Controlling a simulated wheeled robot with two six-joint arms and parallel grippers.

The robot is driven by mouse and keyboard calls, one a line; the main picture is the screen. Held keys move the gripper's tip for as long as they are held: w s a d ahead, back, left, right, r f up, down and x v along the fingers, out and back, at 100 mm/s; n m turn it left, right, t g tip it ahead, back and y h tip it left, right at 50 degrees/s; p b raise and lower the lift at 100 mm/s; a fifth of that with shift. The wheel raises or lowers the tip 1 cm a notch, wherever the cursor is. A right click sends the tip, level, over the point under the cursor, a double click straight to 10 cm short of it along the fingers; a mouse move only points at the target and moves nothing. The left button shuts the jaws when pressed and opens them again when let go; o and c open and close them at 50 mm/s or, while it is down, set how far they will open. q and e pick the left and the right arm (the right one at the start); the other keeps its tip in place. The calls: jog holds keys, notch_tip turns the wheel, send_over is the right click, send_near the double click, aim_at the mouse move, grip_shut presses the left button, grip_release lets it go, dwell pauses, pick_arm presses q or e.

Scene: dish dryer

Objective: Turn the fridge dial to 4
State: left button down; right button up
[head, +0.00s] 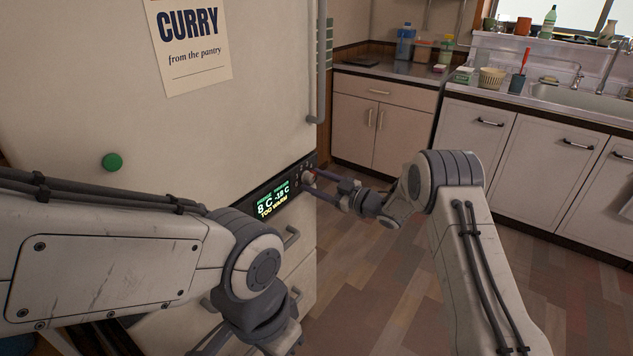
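The fridge (100,80) fills the left of the head view. A dark control panel on it has a lit display (273,199) reading 8 C and -18 C, with TOO WARM below. The small round dial (308,177) is at the panel's right end; its marks are too small to read. My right gripper (312,182) is at the dial, its two fingers apart on either side of it. Whether they touch the dial is unclear. My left gripper (212,342) is low, in front of the fridge's lower drawers, partly hidden by its own wrist.
A green round magnet (112,162) and a CURRY note (190,40) are on the fridge door. A long door handle (317,60) runs above the panel; drawer handles (292,237) are below. Counters with a sink (575,98) stand behind. The floor (375,270) between is clear.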

dwell(0.3)
jog(key=v, duration=1)
jog(key=shift+s+d+p, duration=0.15)
jog(key=shift+p, duration=0.3)
